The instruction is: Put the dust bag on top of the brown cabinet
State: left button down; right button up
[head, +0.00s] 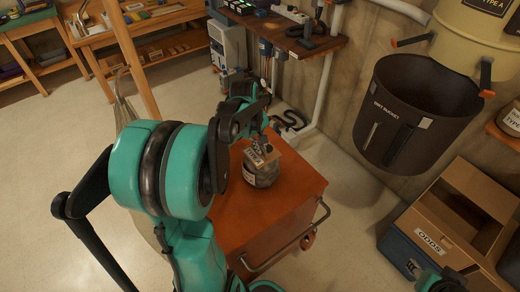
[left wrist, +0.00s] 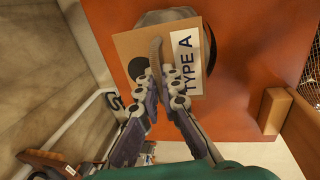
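The dust bag (head: 262,170) is a grey rounded bag with a cardboard collar. It is over the top of the brown cabinet (head: 290,200), an orange-brown box with a bar handle. In the left wrist view the collar of the dust bag (left wrist: 130,45) reads TYPE A, and the cabinet top (left wrist: 245,70) lies behind it. My left gripper (head: 262,146) is above the bag, its fingertips (left wrist: 157,82) close together on a thin upright tab of the collar. Whether the bag's underside touches the cabinet is hard to see. My right gripper (head: 463,275) is partly in view at the bottom right.
A dark bucket (head: 420,110) hangs on the wall at the right. A cardboard box (head: 460,215) sits on a blue case (head: 400,250) at the right. A workbench (head: 290,35) with tools is behind the cabinet. Open floor (head: 345,190) lies between cabinet and box.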

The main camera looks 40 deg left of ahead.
pick_arm(q)
jog(key=shift+f, duration=0.2)
jog(key=c, duration=2)
grip_release()
jog(key=shift+f, duration=0.15)
jog(key=o, duration=0.3)
jog(key=d+p+v, duration=0.1)
jog(key=p+v, duration=0.3)
jog(key=v, duration=0.7)
jog(key=s+d+m+t, duration=0.2)
jog(key=s+d+m, duration=0.2)
jog(key=d+m, duration=0.3)
jog(key=s+d+m+t, duration=0.2)
jog(key=s+d+m, duration=0.2)
jog(key=d, duration=0.9)
jog(key=m, duration=0.3)
jog(key=shift+s+f+m+t+y+p, duration=0.15)
jog(key=shift+s+m+t+y+p, duration=0.15)
jog(key=shift+m+t+p, duration=0.1)
